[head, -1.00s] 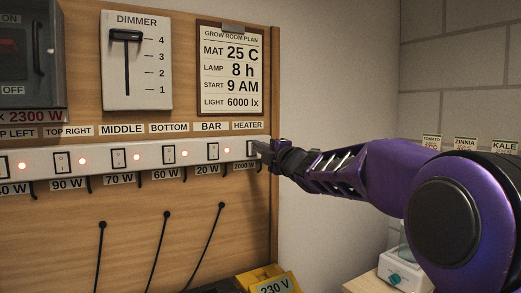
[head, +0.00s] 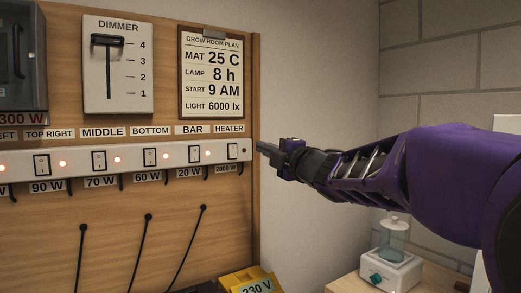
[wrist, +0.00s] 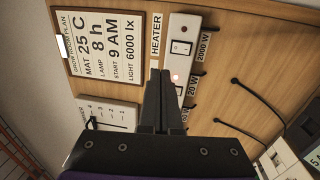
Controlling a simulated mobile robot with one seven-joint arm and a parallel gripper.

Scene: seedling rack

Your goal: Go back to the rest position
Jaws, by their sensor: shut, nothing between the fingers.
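My gripper (head: 262,147) is shut and empty in the head view. It is in the air just right of the HEATER end of the white switch strip (head: 127,158), apart from it. In the wrist view my gripper (wrist: 160,74) points at the board, with the HEATER switch (wrist: 181,46) just beyond and to the right of its tips.
The wooden board (head: 140,235) carries a dimmer (head: 118,65) with its slider at the top, a grow room plan (head: 211,72) and hanging black cables. A yellow 230 V box (head: 252,284) is below. A white device with a clear vessel (head: 391,268) stands on a surface at lower right.

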